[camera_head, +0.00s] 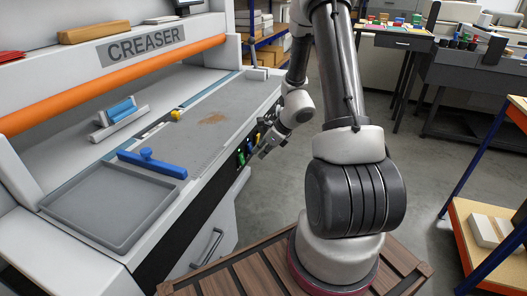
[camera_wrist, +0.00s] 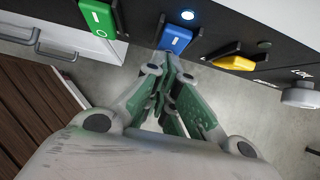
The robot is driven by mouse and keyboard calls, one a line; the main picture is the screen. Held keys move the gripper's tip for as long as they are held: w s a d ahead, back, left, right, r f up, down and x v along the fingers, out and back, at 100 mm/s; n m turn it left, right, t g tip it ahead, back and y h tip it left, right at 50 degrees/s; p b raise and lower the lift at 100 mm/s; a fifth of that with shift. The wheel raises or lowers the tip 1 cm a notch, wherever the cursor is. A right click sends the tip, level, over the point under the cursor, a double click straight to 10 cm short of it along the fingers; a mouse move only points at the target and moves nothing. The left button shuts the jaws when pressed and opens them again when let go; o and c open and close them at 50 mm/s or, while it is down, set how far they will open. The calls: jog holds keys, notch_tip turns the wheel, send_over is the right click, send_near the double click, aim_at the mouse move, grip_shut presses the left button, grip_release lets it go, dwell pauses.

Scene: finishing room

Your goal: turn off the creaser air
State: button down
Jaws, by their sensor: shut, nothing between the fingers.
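The creaser (camera_head: 60,90) is a large grey machine on the left in the head view, with its name on a sign. Its dark front panel carries small coloured switches, partly hidden by my gripper (camera_head: 262,150). In the wrist view a green switch (camera_wrist: 97,17), a blue switch (camera_wrist: 175,38) and a yellow switch (camera_wrist: 235,63) sit in a row. A lamp (camera_wrist: 187,14) above the blue switch is lit. My gripper (camera_wrist: 168,58) is shut and empty, its tips at the lower edge of the blue switch; I cannot tell whether they touch. The switch labels are not readable.
A round grey knob (camera_wrist: 300,95) sits right of the yellow switch. An orange-posted shelf (camera_head: 485,215) stands at right. Floor between is clear.

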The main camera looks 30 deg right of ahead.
jog(key=shift+w+a+f, duration=0.2)
jog(key=shift+r, duration=0.1)
jog(key=shift+r, duration=0.75)
